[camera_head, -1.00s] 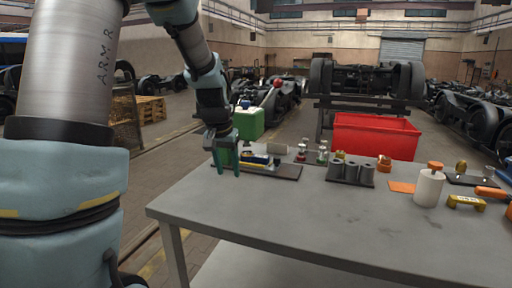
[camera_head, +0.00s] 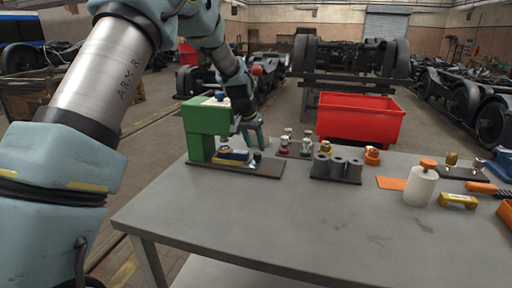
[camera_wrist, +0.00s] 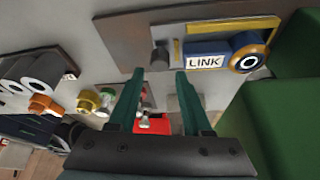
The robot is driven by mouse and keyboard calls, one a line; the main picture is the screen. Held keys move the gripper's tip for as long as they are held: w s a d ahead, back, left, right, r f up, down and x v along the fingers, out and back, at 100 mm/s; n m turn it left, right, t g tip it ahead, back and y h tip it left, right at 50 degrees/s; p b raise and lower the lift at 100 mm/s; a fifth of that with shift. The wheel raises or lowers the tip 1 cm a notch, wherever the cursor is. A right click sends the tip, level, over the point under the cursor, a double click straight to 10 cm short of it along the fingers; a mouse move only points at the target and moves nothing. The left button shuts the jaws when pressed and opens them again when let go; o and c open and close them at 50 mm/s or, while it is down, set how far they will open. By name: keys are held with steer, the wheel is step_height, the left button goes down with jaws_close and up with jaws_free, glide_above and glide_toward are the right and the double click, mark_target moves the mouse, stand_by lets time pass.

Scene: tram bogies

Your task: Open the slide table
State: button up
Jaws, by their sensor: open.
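A green press-like machine (camera_head: 200,128) stands at the far left of the bench on a dark base plate (camera_head: 270,168). A blue and yellow block (camera_head: 236,155) lies on this plate. In the wrist view the block (camera_wrist: 207,54) reads "LINK" and has a yellow-ringed end. I cannot tell for sure which part is the slide table. A small dark knob (camera_wrist: 160,56) stands at the plate's end, just beyond and roughly between my fingertips, apart from them. My gripper (camera_wrist: 160,76) is open and empty. In the head view my gripper (camera_head: 252,143) is just right of the machine.
Small valve-like parts (camera_head: 305,146) and a rack of grey cylinders (camera_head: 337,168) stand right of the plate. A white bottle (camera_head: 420,188) and a yellow part (camera_head: 458,201) are farther right. The bench's front is clear. A red bin (camera_head: 358,120) stands behind it.

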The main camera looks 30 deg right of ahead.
mark_target(257, 153)
steer(key=shift+p+x, duration=0.45)
steer(key=shift+x, duration=1.45)
steer(key=shift+c, duration=0.2)
jaws_close()
